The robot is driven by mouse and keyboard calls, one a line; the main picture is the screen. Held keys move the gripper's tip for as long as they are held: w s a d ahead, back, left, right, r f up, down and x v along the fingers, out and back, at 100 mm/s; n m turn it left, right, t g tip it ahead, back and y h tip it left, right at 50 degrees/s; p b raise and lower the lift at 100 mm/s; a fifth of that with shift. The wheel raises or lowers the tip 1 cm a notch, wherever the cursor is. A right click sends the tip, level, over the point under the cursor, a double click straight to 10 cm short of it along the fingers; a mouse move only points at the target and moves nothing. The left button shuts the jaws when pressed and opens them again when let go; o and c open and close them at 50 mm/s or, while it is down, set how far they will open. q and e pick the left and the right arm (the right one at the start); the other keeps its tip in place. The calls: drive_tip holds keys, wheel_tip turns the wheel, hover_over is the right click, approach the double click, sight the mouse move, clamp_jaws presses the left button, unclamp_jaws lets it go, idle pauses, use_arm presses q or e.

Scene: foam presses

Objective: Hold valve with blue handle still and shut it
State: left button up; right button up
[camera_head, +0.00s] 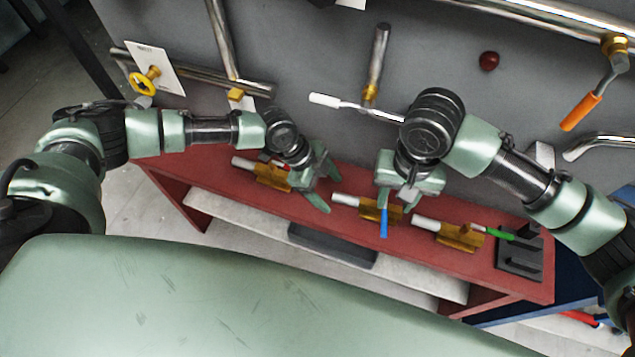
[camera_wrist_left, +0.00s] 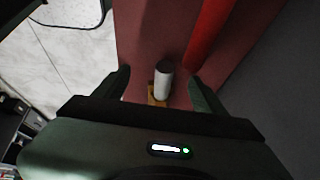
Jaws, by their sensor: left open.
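The valve with the blue handle lies on the red bench, with a brass body (camera_head: 370,210), a white pipe end (camera_head: 345,200) and a blue lever (camera_head: 384,223) pointing toward me. My left gripper (camera_head: 329,192) is open just left of it, near the white pipe end. In the left wrist view, a white pipe end (camera_wrist_left: 164,78) with brass beneath shows between the open left fingers (camera_wrist_left: 160,88); no contact is visible. My right gripper (camera_head: 396,201) appears open, above and behind the brass body. Its left finger is close to the blue lever; I cannot tell whether they touch.
A red-handled valve (camera_head: 272,176) lies to the left on the bench (camera_head: 300,209), partly behind my left gripper. A green-handled valve (camera_head: 450,236) and a dark block (camera_head: 519,262) are to the right. A grey wall with pipes stands behind.

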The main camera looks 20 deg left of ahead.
sight(367, 201)
use_arm(q)
drive_tip(key=a, duration=0.1)
drive_tip(key=a+n+y, duration=0.1)
drive_tip(key=shift+w+a+f, duration=0.2)
drive_tip(key=shift+w+a, duration=0.1)
drive_tip(key=d, duration=0.7)
drive_tip(key=w+d, duration=0.1)
drive_tip(key=d, duration=0.3)
drive_tip(key=shift+d, duration=0.35)
drive_tip(key=shift+x, duration=1.05)
drive_tip(key=shift+d+f, duration=0.1)
drive_tip(key=shift+f, duration=0.35)
drive_tip(key=shift+s, duration=0.1)
clamp_jaws()
